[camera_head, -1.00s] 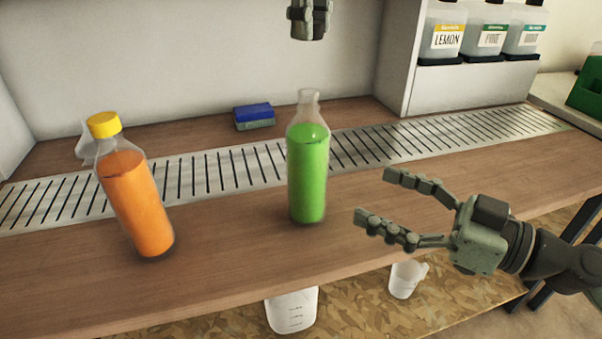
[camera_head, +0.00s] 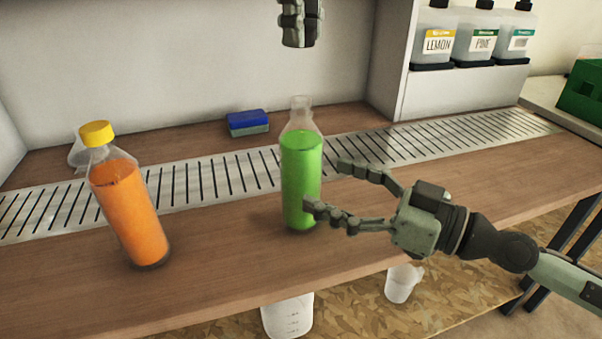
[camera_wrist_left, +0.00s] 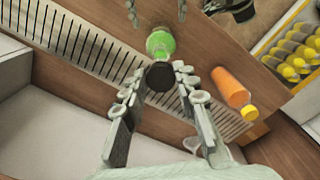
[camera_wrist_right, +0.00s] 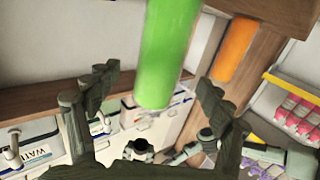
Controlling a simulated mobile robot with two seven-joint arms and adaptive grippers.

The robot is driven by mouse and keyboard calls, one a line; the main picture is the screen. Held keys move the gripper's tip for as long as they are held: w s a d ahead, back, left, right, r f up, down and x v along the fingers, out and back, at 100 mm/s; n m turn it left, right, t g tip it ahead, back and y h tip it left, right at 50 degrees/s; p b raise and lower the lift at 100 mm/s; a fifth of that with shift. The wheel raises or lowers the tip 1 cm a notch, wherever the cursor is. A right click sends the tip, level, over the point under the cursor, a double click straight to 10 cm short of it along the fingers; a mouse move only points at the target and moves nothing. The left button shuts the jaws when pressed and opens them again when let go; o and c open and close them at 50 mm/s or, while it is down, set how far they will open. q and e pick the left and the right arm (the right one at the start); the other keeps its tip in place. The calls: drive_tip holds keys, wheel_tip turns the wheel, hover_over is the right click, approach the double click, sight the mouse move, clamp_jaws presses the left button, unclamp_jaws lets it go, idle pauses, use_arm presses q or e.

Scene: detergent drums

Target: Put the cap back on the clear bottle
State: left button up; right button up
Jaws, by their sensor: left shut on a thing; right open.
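The clear bottle (camera_head: 301,178) holds green liquid and stands upright on the wooden bench with its neck bare. It also shows in the left wrist view (camera_wrist_left: 160,43) and right wrist view (camera_wrist_right: 166,55). My left gripper (camera_head: 300,40) is above the bottle, at the top of the head view. In the left wrist view it is shut on a dark round cap (camera_wrist_left: 160,76). The head view does not show the cap clearly. My right gripper (camera_head: 332,187) is open at the bottle's right side. Its near fingertip overlaps the bottle's lower right edge; contact is unclear.
An orange bottle (camera_head: 130,213) with a yellow cap stands to the left. A blue sponge (camera_head: 248,120) lies behind the slotted metal strip (camera_head: 225,180). Labelled containers (camera_head: 437,42) stand on the right shelf. The bench between the bottles is clear.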

drive_tip(key=shift+x, duration=2.7)
drive_tip(key=c, duration=1.8)
use_arm(q)
hover_over(304, 121)
drive_tip(key=w, duration=0.1)
drive_tip(key=shift+f, duration=2.5)
drive_tip(key=shift+f, duration=0.85)
drive_tip(key=shift+f, duration=0.6)
use_arm(e)
clamp_jaws()
